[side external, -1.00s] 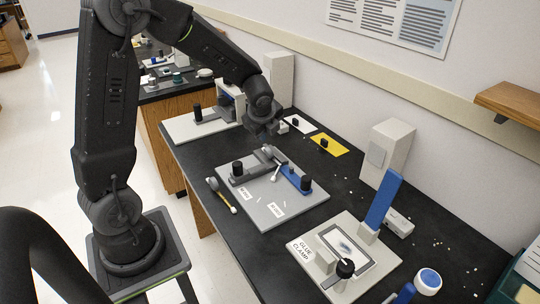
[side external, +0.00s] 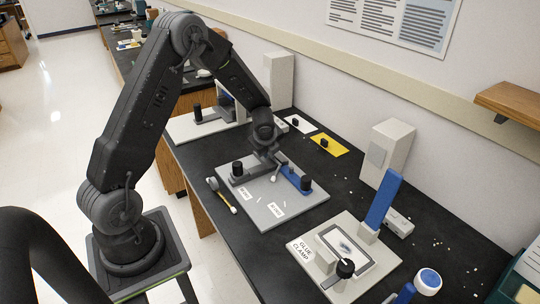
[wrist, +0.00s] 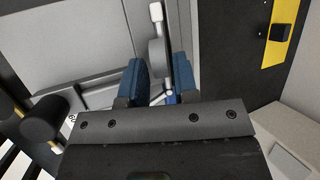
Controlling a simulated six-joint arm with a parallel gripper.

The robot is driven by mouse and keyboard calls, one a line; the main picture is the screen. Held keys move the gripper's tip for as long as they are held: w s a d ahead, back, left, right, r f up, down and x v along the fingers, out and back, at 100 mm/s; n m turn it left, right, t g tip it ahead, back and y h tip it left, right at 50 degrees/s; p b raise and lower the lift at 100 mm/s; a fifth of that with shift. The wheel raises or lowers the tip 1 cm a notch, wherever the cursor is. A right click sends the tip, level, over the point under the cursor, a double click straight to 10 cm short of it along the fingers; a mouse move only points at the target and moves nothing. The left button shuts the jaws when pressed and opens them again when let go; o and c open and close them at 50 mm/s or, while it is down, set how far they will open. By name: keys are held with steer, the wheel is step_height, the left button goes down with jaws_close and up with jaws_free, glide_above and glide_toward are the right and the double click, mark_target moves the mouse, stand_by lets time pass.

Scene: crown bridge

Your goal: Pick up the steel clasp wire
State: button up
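My gripper (side external: 267,157) is low over the back part of the grey board (side external: 262,218). In the wrist view my gripper (wrist: 159,72) shows two blue fingertips standing apart. A grey rounded piece and a thin white-tipped rod (wrist: 157,13) lie between and beyond them, with no clear contact. The white tip also shows below my gripper in the side view (side external: 275,178). I cannot tell for certain which part is the steel clasp wire. Thin pale slivers (side external: 259,199) lie on the board near two white labels, too small to identify.
Black knobs (side external: 238,168) and a blue block with a black knob (side external: 306,183) stand on the board. A wooden-handled tool (side external: 222,196) lies at its left edge. A yellow card (side external: 327,144) lies behind.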

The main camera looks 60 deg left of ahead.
steer(key=shift+x, duration=1)
jaws_close()
steer(key=shift+r, duration=0.1)
